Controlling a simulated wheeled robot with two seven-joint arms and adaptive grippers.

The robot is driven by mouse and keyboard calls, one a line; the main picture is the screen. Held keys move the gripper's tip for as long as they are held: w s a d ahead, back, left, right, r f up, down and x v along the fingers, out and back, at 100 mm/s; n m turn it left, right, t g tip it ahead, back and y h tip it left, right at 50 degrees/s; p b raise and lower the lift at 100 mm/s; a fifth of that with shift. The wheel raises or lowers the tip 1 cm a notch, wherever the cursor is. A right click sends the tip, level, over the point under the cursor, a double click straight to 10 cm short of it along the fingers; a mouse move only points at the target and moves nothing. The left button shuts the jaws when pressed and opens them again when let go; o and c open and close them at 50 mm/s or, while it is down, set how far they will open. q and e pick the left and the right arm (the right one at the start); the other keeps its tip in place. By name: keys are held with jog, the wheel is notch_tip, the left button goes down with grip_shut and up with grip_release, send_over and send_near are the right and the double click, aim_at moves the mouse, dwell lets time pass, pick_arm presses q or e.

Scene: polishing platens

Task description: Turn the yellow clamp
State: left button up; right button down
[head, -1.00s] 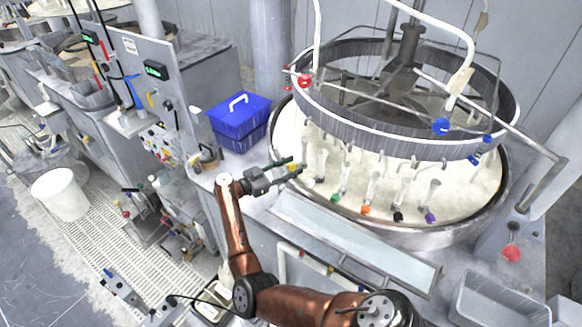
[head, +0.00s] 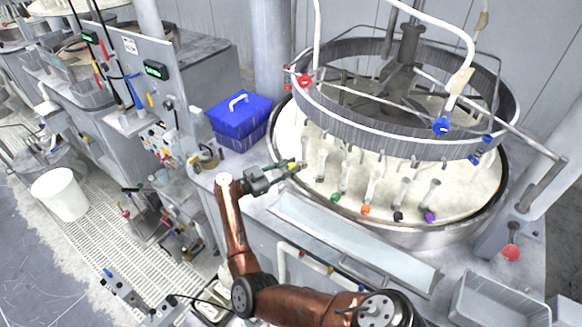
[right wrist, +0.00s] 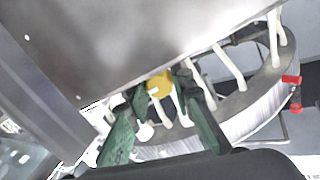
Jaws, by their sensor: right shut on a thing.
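The yellow clamp (head: 291,166) is at the left end of a row of coloured clamps along the front of the white polishing platen (head: 470,190). My right gripper (head: 294,166) reaches it from the left, its fingers closed on the clamp, which they partly hide. In the right wrist view the yellow clamp (right wrist: 159,84) sits between the green fingers of my right gripper (right wrist: 168,95), with pale stems beside it. My left gripper is not in either view.
Green (head: 335,198), orange (head: 365,210), black (head: 398,216) and purple (head: 430,217) clamps stand right of the yellow one. A large ring (head: 385,146) hangs above the platen. A blue box (head: 238,122) stands behind the gripper to the left. A clear tray (head: 350,240) lies in front.

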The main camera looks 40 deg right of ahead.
jog(key=shift+m, duration=0.5)
jog(key=c, duration=1.7)
grip_release()
jog(key=a, duration=0.4)
jog(key=w+a, duration=0.1)
jog(key=a, duration=0.7)
jog(key=shift+w, duration=0.3)
